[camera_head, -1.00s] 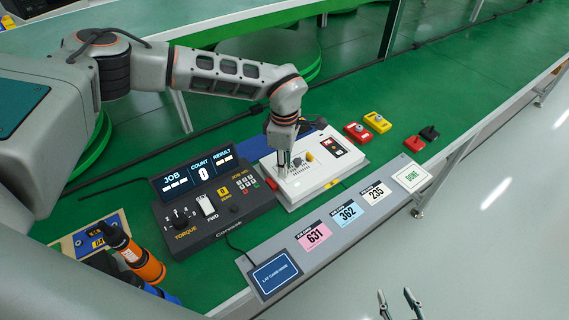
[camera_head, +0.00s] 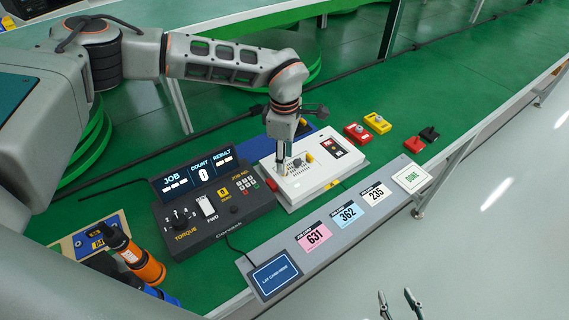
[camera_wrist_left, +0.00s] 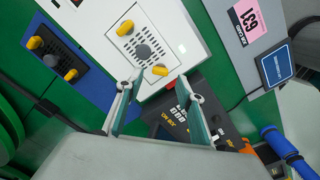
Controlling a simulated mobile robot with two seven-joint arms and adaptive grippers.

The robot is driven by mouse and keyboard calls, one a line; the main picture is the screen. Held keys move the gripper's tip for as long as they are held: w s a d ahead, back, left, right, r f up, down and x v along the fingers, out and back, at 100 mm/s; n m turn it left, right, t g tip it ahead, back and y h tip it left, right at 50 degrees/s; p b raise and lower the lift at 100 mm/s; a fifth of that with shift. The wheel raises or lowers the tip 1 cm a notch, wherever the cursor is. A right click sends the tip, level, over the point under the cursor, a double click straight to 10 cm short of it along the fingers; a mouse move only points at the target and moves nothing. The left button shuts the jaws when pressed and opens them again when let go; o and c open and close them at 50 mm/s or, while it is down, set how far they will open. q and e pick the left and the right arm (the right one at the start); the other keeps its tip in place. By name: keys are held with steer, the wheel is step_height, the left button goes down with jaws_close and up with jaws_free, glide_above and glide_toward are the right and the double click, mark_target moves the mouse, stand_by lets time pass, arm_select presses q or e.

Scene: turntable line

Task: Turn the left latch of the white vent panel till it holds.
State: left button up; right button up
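The white vent panel (camera_head: 327,178) lies on the green bench; it also shows in the left wrist view (camera_wrist_left: 185,22). In that view it carries a grey knob (camera_wrist_left: 143,51), small vent holes and two yellow latches. The left latch (camera_wrist_left: 160,70) sits just past my left fingertips; the other latch (camera_wrist_left: 125,27) lies beyond the knob. My left gripper (camera_head: 283,172) points down at the panel's left part and hides the left latch in the head view. Its fingers are spread either side of that latch, with gaps visible. My right gripper (camera_head: 397,297) is open and empty over the floor.
A dark torque controller (camera_head: 215,215) stands close left of the panel. A grey ledge with coloured cards (camera_head: 290,262) runs along the front. Red and yellow blocks (camera_head: 377,122) lie to the right. An orange-black tool (camera_head: 145,265) is at lower left.

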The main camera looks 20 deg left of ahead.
arm_select(q)
step_height(320, 180, up, 8)
steer(key=shift+r, duration=0.25)
stand_by(0.5)
steer(key=c, duration=0.4)
step_height(320, 180, down, 4)
steer(key=n, duration=0.4)
steer(key=n+b, duration=0.1)
steer(key=n, duration=0.4)
steer(key=n+b, duration=0.1)
steer(key=n, duration=0.3)
steer(key=shift+r+n, duration=0.25)
steer(key=shift+n, duration=0.15)
steer(key=n, duration=0.2)
steer(key=f+n, duration=0.1)
steer(key=n, duration=0.1)
steer(key=shift+b, duration=0.4)
steer(key=shift+f, duration=3.75)
